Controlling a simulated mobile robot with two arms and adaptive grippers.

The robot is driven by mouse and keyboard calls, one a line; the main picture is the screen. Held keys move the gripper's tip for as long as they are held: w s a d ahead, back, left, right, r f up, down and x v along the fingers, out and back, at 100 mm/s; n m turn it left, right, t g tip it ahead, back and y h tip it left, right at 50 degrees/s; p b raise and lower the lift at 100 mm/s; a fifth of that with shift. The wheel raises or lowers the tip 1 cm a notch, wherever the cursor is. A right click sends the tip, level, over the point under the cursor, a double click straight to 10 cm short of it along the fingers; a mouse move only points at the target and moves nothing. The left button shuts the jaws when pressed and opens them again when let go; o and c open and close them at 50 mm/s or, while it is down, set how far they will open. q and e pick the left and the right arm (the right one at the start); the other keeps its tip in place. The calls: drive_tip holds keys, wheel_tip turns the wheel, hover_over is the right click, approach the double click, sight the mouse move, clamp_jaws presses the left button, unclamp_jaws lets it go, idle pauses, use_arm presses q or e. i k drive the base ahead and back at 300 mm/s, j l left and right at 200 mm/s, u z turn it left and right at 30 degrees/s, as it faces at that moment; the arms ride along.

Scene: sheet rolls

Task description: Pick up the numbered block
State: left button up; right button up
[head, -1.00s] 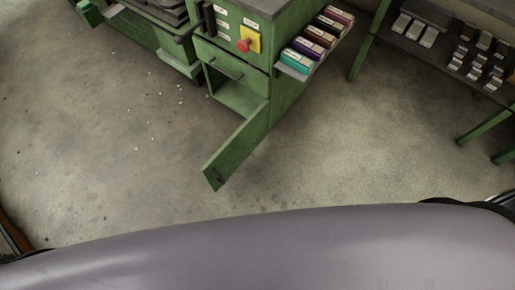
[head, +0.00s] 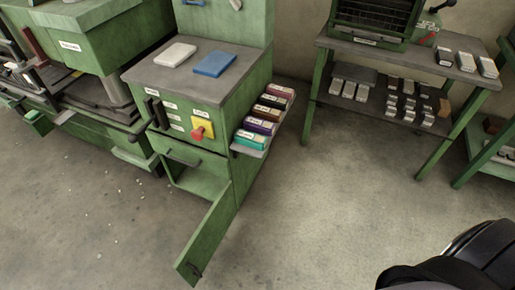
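Small grey blocks with pale tops (head: 408,87) sit in rows on the lower shelf of the green rack at the right. Three larger ones (head: 466,62) stand on its top. Any numbers on them are too small to read, so I cannot tell which is the numbered block. Neither of my grippers is in view. A dark part of my own body shows at the bottom right.
A green cabinet (head: 232,92) has its lower door (head: 207,240) swung open over the floor. Its side shelf holds several coloured boxes (head: 262,119). A green machine (head: 105,50) stands at the left. The concrete floor (head: 310,220) in front is clear.

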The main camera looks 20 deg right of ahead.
sight(443, 56)
drive_tip(key=z, duration=2.05)
